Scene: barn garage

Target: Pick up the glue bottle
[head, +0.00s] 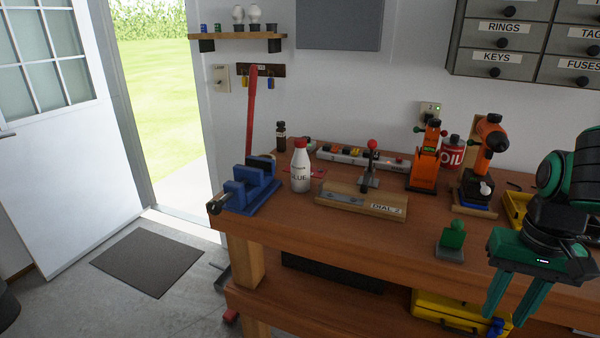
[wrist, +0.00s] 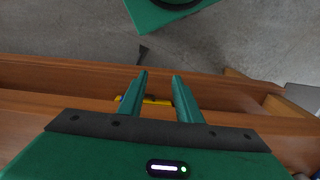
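The glue bottle (head: 301,171) is white with a red cap and the letters "LUE" showing on its side. It stands upright on the wooden workbench (head: 400,228), left of centre in the head view. My gripper (head: 503,312) is green and hangs at the right, in front of the bench's front edge, well away from the bottle. Its two fingers point down and are apart with nothing between them. In the wrist view my gripper (wrist: 160,78) is over the bench edge and the floor, and the bottle is not in that view.
A blue vise (head: 250,188) stands just left of the bottle. A wooden board (head: 352,202) marked "DIAL 2" lies to its right, with a red-knobbed lever (head: 371,165) behind. A green block-like item (head: 452,238) and orange tools (head: 425,165) stand between the bottle and my gripper.

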